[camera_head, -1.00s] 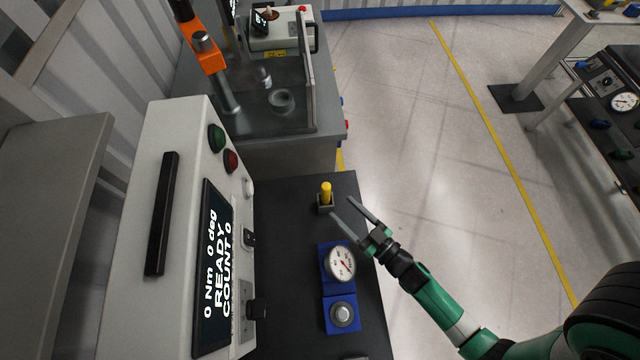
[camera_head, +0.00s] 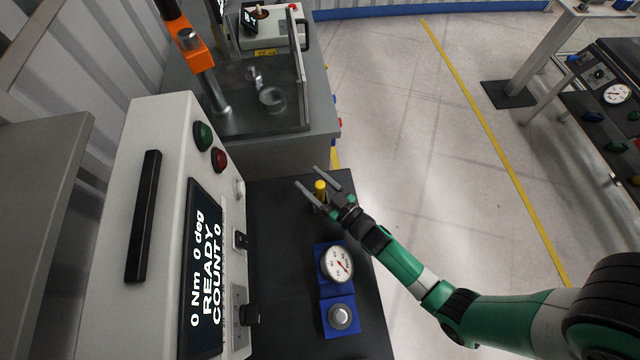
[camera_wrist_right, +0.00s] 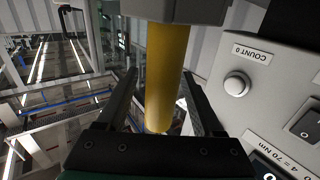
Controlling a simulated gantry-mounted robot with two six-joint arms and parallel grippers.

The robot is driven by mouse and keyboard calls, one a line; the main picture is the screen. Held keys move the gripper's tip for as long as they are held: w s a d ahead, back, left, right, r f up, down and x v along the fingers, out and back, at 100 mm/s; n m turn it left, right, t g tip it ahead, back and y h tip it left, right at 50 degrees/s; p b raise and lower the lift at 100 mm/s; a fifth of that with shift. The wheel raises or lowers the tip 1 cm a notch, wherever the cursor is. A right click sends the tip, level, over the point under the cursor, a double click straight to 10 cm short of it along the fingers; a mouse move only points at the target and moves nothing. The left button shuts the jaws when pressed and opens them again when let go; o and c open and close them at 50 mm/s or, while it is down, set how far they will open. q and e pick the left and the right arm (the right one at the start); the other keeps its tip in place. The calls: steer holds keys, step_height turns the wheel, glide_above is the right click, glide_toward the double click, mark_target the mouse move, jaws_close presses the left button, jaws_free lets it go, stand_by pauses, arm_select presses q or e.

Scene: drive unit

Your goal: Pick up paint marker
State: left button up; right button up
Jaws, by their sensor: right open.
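The paint marker (camera_head: 320,186) is a yellow upright cylinder near the back of the dark bench top. In the right wrist view the marker (camera_wrist_right: 165,75) stands between the two fingers, with its grey holder block (camera_wrist_right: 178,8) at the top of the picture. My right gripper (camera_head: 318,177) is open, its fingers on either side of the marker, and a gap shows beside it. The lower part of the marker and its holder are mostly hidden by the gripper in the head view. My left gripper is not in view.
A blue-based dial gauge (camera_head: 336,264) and a blue block with a round knob (camera_head: 340,317) sit in front on the bench (camera_head: 285,290). A white control panel (camera_head: 160,220) with a screen stands at left. A grey machine table (camera_head: 270,150) lies behind.

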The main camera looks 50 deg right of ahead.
jaws_close()
stand_by(0.3)
step_height(320, 180, up, 10)
steer(key=p, duration=0.8)
steer(key=shift+r+p, duration=0.25)
steer(key=shift+p, duration=0.15)
